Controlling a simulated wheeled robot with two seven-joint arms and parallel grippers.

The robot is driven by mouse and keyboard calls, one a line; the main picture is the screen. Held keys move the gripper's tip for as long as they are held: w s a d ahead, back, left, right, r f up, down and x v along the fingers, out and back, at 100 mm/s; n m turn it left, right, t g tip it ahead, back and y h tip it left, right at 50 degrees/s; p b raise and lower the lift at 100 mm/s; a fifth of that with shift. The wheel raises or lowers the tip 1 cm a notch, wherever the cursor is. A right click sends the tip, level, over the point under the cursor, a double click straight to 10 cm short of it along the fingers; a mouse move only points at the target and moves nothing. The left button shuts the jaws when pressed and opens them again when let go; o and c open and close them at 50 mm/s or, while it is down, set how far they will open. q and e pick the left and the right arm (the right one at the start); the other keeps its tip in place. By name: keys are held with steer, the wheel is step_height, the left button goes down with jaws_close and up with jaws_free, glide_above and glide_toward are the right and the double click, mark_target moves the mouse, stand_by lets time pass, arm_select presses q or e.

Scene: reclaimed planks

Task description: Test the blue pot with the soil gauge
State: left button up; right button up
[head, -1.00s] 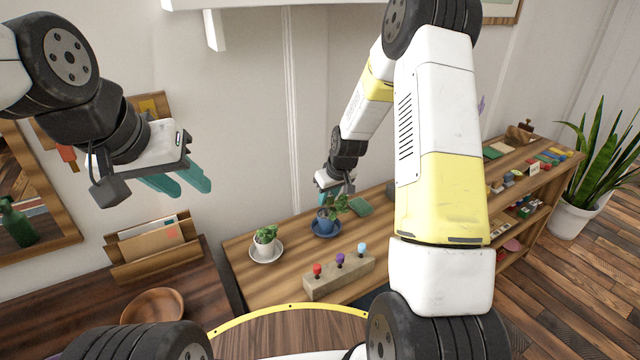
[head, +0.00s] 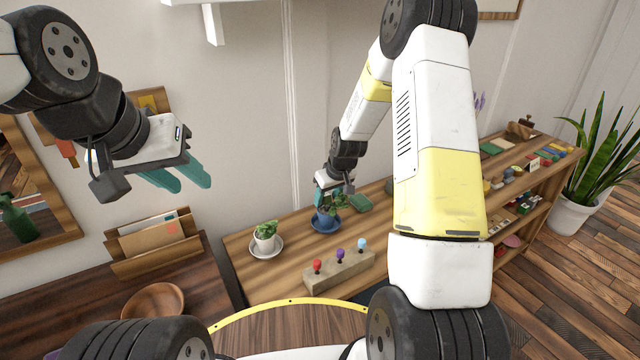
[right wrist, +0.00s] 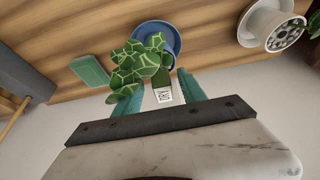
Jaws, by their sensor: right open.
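The blue pot (head: 322,219) with a leafy plant stands on a blue saucer (head: 326,228) on the wooden shelf top. It also shows, mostly behind leaves, in the right wrist view (right wrist: 172,62). My right gripper (head: 335,197) is over the pot, among its leaves. In the right wrist view, its teal fingers (right wrist: 160,97) are apart. Between them is a small white face reading "DRY", apparently the soil gauge (right wrist: 164,96), with a dark green part beside it. Leaves hide its lower end, and contact with the fingers cannot be told. My left gripper (head: 182,179) is open and empty, high at left.
A white pot (head: 265,241) with a plant stands on a pale saucer left of the blue pot. A wooden block (head: 340,275) with red, purple and blue knobs is in front. A green box (head: 361,203) lies close behind to the right. The wall is behind.

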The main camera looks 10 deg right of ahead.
steer(key=v, duration=0.7)
steer(key=shift+s+r, duration=0.2)
steer(key=shift+r, duration=0.15)
step_height(320, 180, up, 9)
stand_by(1.5)
steer(key=s+r+m+t, duration=0.1)
steer(key=s+r+m, duration=0.1)
steer(key=s+r, duration=1.1)
steer(key=s+r+m+t, duration=0.1)
steer(key=s, duration=1.4)
steer(key=shift+s+r+m+y, duration=0.2)
steer(key=shift+s+m+y, duration=0.1)
steer(key=shift+s+m, duration=0.1)
